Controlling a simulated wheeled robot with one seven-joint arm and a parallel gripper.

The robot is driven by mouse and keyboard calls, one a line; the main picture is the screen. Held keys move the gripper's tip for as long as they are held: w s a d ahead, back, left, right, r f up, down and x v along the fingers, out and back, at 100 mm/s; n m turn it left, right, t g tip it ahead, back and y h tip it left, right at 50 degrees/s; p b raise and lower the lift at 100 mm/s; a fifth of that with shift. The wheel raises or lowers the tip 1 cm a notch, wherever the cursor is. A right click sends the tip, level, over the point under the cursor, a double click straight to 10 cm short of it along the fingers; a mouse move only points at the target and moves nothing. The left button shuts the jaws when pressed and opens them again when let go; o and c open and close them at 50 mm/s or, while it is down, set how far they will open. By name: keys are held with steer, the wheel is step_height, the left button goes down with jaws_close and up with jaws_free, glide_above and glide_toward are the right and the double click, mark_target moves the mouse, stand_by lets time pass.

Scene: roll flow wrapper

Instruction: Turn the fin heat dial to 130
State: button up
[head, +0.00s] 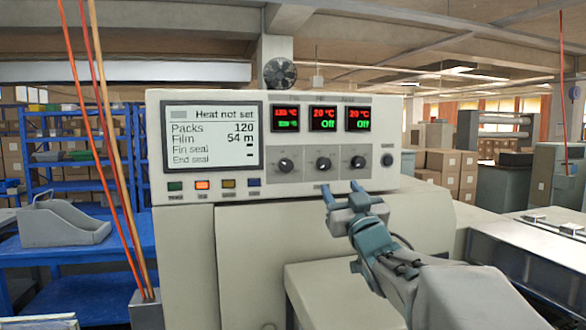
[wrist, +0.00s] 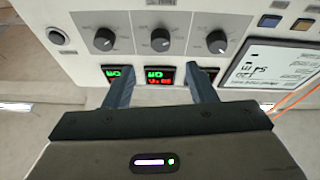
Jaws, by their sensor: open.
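The control panel of the wrapper (head: 270,195) carries three dark dials in a row: left (head: 285,165), middle (head: 323,164) and right (head: 357,162). Their labels are too small to read, so I cannot tell which is fin heat. The left display (head: 286,118) has a red line over a green one, its figures blurred. The middle display (head: 323,118) and right display (head: 358,118) read 20 °C and Off. My gripper (head: 343,190) is open and empty, below the dials in the head view. The upside-down wrist view shows its fingers (wrist: 160,76) apart, touching no dial.
The screen (head: 212,138) reads "Heat not set", Packs 120, Film 54 m. Several small buttons sit below it, the orange one (head: 202,185) lit. A round button (head: 387,160) is right of the dials. A cream housing (head: 330,290) stands under my arm.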

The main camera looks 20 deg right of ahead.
mark_target(325, 165)
steer(key=p+x, duration=0.2)
steer(key=x, duration=0.7)
steer(key=shift+w+a+r, duration=0.1)
steer(key=shift+w, duration=0.15)
